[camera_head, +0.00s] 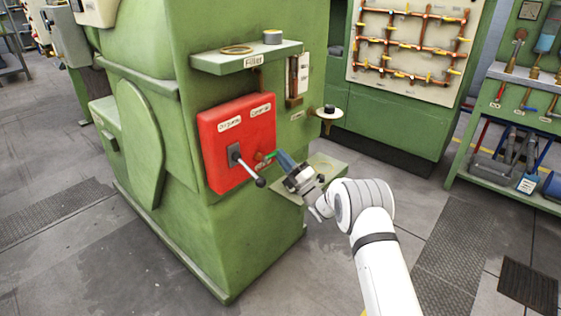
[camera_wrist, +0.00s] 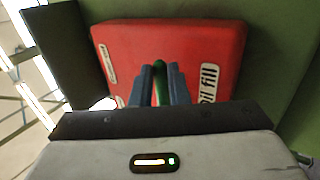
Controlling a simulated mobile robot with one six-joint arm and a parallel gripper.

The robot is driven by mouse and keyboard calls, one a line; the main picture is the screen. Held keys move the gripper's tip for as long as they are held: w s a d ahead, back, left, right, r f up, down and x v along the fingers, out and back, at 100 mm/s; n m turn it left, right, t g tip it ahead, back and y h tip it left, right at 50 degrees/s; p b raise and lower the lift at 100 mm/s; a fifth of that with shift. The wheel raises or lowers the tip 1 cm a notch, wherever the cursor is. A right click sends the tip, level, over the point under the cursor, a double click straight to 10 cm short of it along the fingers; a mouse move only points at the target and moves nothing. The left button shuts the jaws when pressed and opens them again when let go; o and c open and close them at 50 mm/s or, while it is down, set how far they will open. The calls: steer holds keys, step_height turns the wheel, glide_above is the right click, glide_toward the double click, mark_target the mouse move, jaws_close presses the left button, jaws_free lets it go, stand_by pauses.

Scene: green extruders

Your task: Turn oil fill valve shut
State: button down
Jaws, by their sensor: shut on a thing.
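The oil fill valve shows as a small green handle (camera_head: 270,155) on the right side of a red panel (camera_head: 216,165) on the green machine. In the wrist view the green handle (camera_wrist: 160,70) sits between the blue fingers of my gripper (camera_wrist: 160,85), in front of the red panel (camera_wrist: 205,38). A label ending in "il fill" (camera_wrist: 208,85) is partly hidden behind a finger. In the head view my gripper (camera_head: 280,158) reaches the valve from the lower right and is shut on its handle. The valve's base is largely hidden by the fingers.
A green shelf marked "Filler" (camera_head: 240,60) juts out above. A small green ledge (camera_head: 325,172) lies behind my wrist. Open floor (camera_head: 300,290) is in front.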

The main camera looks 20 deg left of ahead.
steer(key=shift+s+a+r, duration=0.25)
steer(key=shift+s+a, duration=0.1)
steer(key=shift+a, duration=0.2)
steer(key=c, duration=1.6)
jaws_free()
steer(key=shift+s+a+n, duration=0.1)
steer(key=shift+a+n, duration=0.1)
steer(key=shift+n, duration=0.1)
steer(key=shift+c, duration=0.2)
steer(key=shift+o, duration=1.3)
steer(key=shift+d+f, duration=0.1)
steer(key=shift+d, duration=0.1)
steer(key=v, duration=0.7)
steer(key=shift+d+f, duration=0.2)
steer(key=shift+d, duration=0.15)
steer(key=shift+r, duration=0.1)
